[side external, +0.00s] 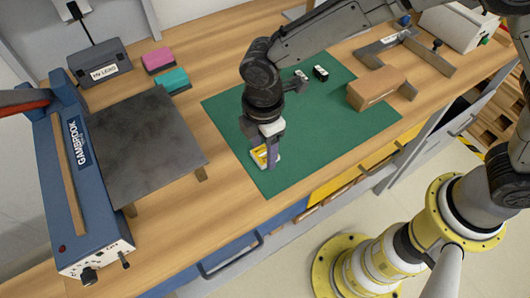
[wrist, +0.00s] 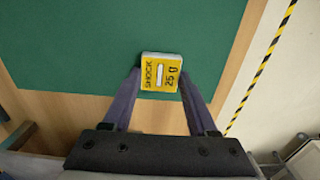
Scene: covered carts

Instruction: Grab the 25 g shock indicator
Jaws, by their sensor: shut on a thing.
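The 25 g shock indicator (wrist: 161,73) is a small yellow and white block. In the wrist view its face reads "SHOCK" and "25 g", and it lies between my two fingertips. In the side external view the indicator (side external: 259,156) shows at the front part of the green mat (side external: 220,115), partly hidden by my fingers. My gripper (wrist: 160,83) is shut on it, one finger at each side. My gripper (side external: 270,160) points down at the mat in the side external view. I cannot tell whether the indicator touches the mat.
Two small black and white items (side external: 320,73) and a cardboard box (side external: 376,89) are on the mat's far right part. A blue sealer (side external: 75,160) and a dark raised plate (side external: 145,140) stand at left. Pink (side external: 158,60) and teal (side external: 172,80) blocks lie behind. The mat's middle is clear.

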